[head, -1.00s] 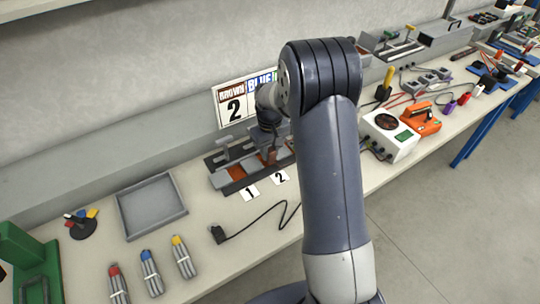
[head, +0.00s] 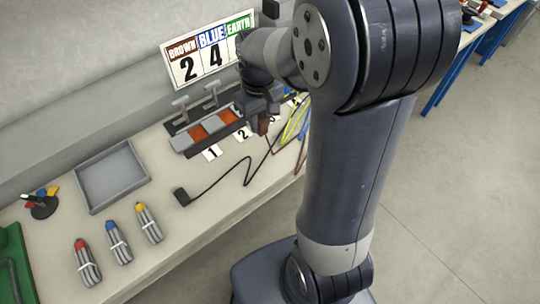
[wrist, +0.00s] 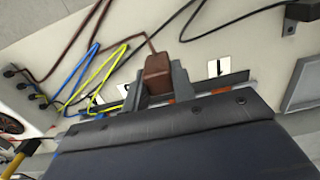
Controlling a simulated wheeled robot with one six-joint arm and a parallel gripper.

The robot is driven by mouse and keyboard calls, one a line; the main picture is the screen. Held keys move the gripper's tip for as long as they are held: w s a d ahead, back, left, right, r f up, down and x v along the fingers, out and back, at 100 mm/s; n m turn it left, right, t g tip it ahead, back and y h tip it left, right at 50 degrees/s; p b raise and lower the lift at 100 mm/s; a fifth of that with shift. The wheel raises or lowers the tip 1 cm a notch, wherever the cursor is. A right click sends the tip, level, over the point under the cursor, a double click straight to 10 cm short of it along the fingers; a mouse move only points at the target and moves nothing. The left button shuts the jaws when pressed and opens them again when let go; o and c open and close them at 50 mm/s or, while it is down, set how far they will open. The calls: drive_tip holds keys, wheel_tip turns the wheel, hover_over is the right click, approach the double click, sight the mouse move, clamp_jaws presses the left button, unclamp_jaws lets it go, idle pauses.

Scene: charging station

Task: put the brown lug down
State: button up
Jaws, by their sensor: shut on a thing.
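My gripper (wrist: 158,84) is shut on the brown lug (wrist: 157,68), a small brown block between its two grey fingers in the wrist view. A brown lead runs from the lug's end. In the head view my gripper (head: 262,118) holds the lug (head: 263,126) at the front right of the terminal block (head: 187,139), close to card 2 (head: 243,133). The block is grey with orange-brown pads and upright levers. My arm hides its right end. I cannot tell whether the lug touches anything.
Blue (wrist: 72,78) and yellow-green (wrist: 108,72) leads lie beside the brown one. A black plug (head: 181,197) with a cable, a grey tray (head: 88,199) and several bundled rods (head: 119,243) are to the left. A sign (head: 211,50) stands behind. The bench front is partly clear.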

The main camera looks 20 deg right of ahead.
drive_tip(key=f, duration=0.2)
drive_tip(key=s+f, duration=0.1)
drive_tip(key=f, duration=0.1)
drive_tip(key=s+f, duration=0.1)
drive_tip(key=f, duration=0.1)
drive_tip(key=shift+d+f, duration=0.15)
drive_tip(key=shift+d, duration=0.15)
drive_tip(key=shift+f+b, duration=0.3)
drive_tip(key=shift+f, duration=1.75)
drive_tip(key=shift+f, duration=0.2)
drive_tip(key=o, duration=1)
drive_tip(key=shift+r, duration=0.2)
